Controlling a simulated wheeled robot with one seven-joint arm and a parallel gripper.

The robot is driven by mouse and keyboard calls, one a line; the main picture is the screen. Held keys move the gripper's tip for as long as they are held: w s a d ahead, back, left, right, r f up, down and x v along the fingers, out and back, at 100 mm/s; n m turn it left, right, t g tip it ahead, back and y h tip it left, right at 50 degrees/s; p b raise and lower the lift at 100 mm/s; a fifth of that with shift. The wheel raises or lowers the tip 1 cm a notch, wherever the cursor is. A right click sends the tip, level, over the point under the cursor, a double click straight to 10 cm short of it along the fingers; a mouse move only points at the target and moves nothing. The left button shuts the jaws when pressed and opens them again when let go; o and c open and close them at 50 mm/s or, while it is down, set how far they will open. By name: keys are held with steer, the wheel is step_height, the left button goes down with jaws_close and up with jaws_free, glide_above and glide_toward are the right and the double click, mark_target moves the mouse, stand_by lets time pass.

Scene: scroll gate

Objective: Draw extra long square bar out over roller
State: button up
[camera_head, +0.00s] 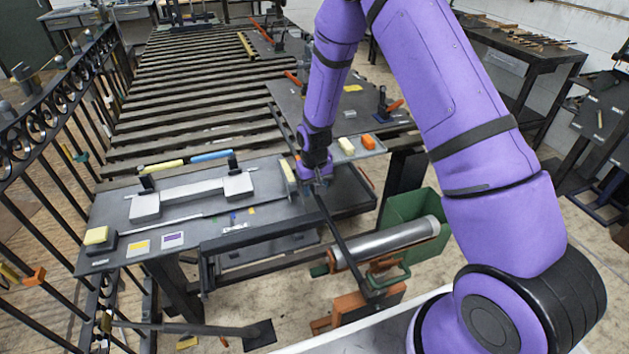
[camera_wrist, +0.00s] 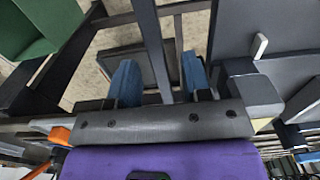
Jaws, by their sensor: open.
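A long dark square bar (camera_head: 340,240) slants from below my gripper toward the front, passing the left end of the silver roller (camera_head: 395,238). Whether it touches the roller is unclear. My gripper (camera_head: 319,182) is at the bar's far visible part, beside the right edge of the workbench. In the wrist view, the bar (camera_wrist: 150,40) runs between the two blue fingers of my gripper (camera_wrist: 160,80), with gaps on both sides. The fingers are open and not shut on it. The bar's far end is hidden behind my gripper and arm.
A grey bench plate (camera_head: 185,225) with clamps and a yellow block (camera_head: 100,238) lies left. Another plate (camera_head: 345,105) holds red-handled clamps. A green bin (camera_head: 425,210) stands behind the roller. An ornate black gate (camera_head: 50,130) stands at the left. Slatted rack fills the back.

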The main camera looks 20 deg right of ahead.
jaws_close()
stand_by(1.5)
